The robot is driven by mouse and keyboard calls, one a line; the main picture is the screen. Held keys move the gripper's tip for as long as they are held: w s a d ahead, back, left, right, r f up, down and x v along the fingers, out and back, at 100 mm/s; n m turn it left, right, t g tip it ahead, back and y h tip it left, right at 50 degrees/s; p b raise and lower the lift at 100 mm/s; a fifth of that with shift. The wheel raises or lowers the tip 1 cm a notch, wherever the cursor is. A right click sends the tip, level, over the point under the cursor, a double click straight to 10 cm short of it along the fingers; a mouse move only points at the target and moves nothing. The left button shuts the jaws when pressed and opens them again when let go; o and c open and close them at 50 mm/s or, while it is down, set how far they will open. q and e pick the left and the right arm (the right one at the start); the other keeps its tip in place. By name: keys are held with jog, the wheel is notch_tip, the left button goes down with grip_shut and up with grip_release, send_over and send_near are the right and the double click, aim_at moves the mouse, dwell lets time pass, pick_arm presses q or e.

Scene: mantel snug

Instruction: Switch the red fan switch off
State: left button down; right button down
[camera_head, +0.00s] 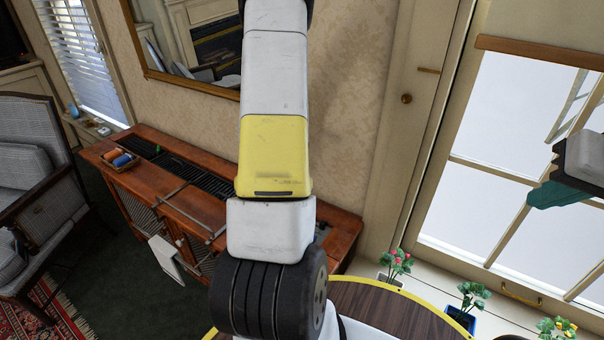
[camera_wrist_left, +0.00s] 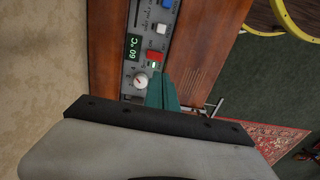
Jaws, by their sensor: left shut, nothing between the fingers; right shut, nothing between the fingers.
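The red fan switch (camera_wrist_left: 154,56) is on a grey control panel (camera_wrist_left: 128,83) in the left wrist view. A small green light glows beside it, near the fingertips. My left gripper (camera_wrist_left: 160,78) has its teal fingers shut and empty, with the tips just below the red switch in the picture. I cannot tell whether they touch it. The switch does not show in the head view, where my own arm covers the middle. My right gripper (camera_head: 548,195) is shut and empty at the right, in front of the window.
On the panel are a round dial (camera_wrist_left: 140,80), a "60 °C" display (camera_wrist_left: 133,48), a white button (camera_wrist_left: 156,27) and a blue button (camera_wrist_left: 166,4). A wooden sideboard (camera_head: 130,148) runs along the wall. Potted flowers (camera_head: 466,298) stand by the window. An armchair (camera_head: 40,165) is at the left.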

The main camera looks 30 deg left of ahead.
pick_arm(q)
jog(key=shift+w+a+g, duration=0.2)
jog(key=shift+w+g, duration=0.5)
jog(key=shift+w, duration=0.55)
jog(key=f, duration=0.4)
jog(key=s+f, duration=0.1)
jog(key=f, duration=0.4)
jog(key=s+f, duration=0.1)
jog(key=f, duration=0.3)
jog(key=shift+f, duration=0.4)
jog(key=shift+s, duration=0.1)
